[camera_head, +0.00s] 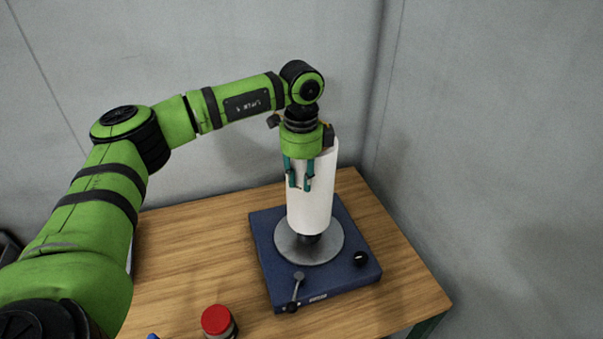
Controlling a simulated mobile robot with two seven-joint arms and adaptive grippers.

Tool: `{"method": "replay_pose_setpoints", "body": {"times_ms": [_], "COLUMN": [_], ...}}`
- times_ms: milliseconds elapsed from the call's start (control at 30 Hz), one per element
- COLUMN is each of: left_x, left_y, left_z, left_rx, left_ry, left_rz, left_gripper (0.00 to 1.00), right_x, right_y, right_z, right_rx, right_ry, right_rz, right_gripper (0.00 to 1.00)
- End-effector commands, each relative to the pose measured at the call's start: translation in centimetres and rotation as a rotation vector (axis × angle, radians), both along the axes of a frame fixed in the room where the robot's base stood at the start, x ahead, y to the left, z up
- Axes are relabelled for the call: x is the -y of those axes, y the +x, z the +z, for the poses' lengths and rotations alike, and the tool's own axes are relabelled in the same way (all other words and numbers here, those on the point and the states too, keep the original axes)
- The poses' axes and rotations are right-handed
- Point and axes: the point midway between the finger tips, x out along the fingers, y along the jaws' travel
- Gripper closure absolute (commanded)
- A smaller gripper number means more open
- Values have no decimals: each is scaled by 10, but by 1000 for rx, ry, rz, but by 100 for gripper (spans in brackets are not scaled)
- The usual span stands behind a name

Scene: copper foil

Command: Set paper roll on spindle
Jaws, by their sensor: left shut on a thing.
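The paper roll (318,205) is a white upright cylinder over the blue spindle stand (265,240). A round grey metal plate (330,245) lies on the stand under the roll. A dark hub (310,240) shows between the roll's lower end and the plate. The spindle's shaft is hidden, so I cannot tell how far the roll is around it. My left gripper (300,184) points down at the upper part of the roll, its teal fingers shut on it. My right gripper is out of view.
The stand has a small lever (296,287) and a black knob (360,258). Grey walls (480,160) rise behind and to the right. The table left of the stand is mostly clear.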

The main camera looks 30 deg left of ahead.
Motion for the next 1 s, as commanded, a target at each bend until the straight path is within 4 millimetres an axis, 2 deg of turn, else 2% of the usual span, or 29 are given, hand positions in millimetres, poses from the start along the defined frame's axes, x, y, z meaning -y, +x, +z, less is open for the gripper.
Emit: {"method": "replay_pose_setpoints", "body": {"times_ms": [1000], "left_x": [1], "left_y": [2], "left_z": [-48], "left_rx": [8], "left_ry": [-3], "left_rz": [-1], "left_gripper": [100], "right_x": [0], "right_y": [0], "right_z": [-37], "right_rx": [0], "right_ry": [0], "right_rz": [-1], "right_gripper": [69]}}
